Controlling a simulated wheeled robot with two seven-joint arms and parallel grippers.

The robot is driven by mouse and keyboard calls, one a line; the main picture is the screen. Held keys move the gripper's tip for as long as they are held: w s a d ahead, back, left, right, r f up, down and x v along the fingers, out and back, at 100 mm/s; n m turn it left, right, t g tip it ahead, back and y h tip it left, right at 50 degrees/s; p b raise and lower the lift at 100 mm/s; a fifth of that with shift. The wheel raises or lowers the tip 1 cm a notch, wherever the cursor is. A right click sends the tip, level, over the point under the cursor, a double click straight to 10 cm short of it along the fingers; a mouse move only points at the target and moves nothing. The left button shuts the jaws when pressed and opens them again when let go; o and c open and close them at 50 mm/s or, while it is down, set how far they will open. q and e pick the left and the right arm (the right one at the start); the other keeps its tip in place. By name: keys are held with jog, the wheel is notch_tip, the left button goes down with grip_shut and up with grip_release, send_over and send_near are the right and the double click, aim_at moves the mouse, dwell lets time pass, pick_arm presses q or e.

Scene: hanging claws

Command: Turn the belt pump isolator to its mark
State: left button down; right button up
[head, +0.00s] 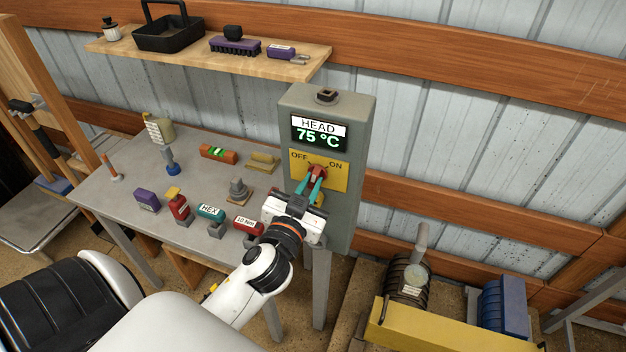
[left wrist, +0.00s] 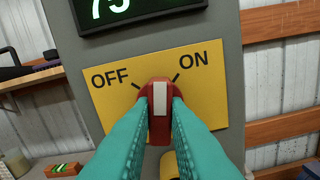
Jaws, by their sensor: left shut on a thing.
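The isolator is a red knob (head: 317,170) with a pale stripe on a yellow plate (head: 337,180) marked OFF at left and ON at right. The plate is on the front of a grey control box (head: 348,215). In the left wrist view the knob (left wrist: 159,112) stands about upright. Its pale stripe points between the black tick toward OFF and the tick toward ON. My left gripper (head: 313,180) is shut on the knob, with a teal finger on each side. The fingers hide the lower plate. My right gripper is not in view.
A display (head: 319,133) above the plate reads HEAD 75 °C. A grey table (head: 115,190) with several tools and labelled blocks stands left of the box. A wooden shelf (head: 190,62) hangs above. Machinery with a yellow guard (head: 440,332) is at lower right.

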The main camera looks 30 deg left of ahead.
pick_arm(q)
jog(key=n+b, duration=0.1)
jog(key=n, duration=0.2)
jog(key=shift+f, duration=0.2)
jog(key=shift+r+n, duration=0.15)
jog(key=shift+n, duration=1.15)
jog(key=shift+n, duration=0.4)
jog(key=n+p, duration=0.1)
jog(key=n, duration=0.2)
jog(key=shift+r+n, duration=0.1)
jog(key=shift+n, duration=0.3)
jog(key=c, duration=1.8)
grip_release()
jog(key=shift+n, duration=0.4)
jog(key=shift+c, duration=0.2)
jog(key=o, duration=0.8)
jog(key=shift+c, duration=0.2)
